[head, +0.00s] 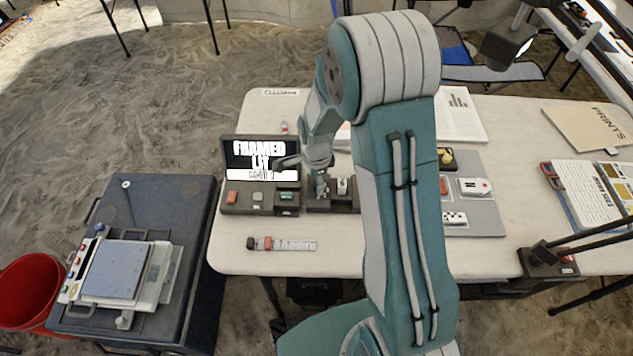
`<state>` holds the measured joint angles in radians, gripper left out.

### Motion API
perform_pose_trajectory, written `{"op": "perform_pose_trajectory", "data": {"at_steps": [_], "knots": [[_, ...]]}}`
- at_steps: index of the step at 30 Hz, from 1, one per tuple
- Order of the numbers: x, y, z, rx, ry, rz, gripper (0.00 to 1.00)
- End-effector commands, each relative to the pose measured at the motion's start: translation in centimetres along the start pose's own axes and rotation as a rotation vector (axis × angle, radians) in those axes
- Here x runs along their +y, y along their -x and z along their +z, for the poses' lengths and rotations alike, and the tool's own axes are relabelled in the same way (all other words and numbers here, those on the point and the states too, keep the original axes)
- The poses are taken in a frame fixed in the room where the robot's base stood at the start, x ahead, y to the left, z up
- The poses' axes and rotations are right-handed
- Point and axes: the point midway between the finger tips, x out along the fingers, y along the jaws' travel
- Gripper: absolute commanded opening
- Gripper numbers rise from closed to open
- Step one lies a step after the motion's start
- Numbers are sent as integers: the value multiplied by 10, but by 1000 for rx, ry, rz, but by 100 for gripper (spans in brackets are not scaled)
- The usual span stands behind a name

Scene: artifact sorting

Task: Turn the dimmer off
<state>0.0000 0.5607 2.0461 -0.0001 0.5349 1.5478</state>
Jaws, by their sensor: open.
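My gripper (303,178) hangs over the dark control boxes on the white table, its fingers spread, with nothing seen between them. Below and just right of it is a small dark box (318,207) with a light upright part (342,186), partly hidden by my gripper and arm. No label for the dimmer is readable, so I cannot tell surely whether this box is it. I cannot tell whether a finger touches it. Left of it, a screen (262,160) reads "FRAMED" and "LIT", above a dark base with red, grey and green buttons (258,197).
A dark box with a red part (548,262) sits at the table's front right. A grey mat (480,222) holds small items. A lamp head (507,47) overhangs the back. A dark cart (190,200) with a scale and a red bucket (30,290) stand left.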

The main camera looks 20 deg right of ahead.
Motion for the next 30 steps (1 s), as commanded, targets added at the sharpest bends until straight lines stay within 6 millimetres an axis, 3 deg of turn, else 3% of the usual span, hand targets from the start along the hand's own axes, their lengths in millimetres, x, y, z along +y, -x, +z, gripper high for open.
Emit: {"op": "perform_pose_trajectory", "data": {"at_steps": [11,12,15,17,30], "knots": [[0,-11,-1,-1,-1,-1,73],[0,-11,-1,0,-1,-1,69],[0,-11,0,0,0,-1,24],[0,-10,0,0,0,-1,0],[0,-11,1,-1,38,-1,0]]}}
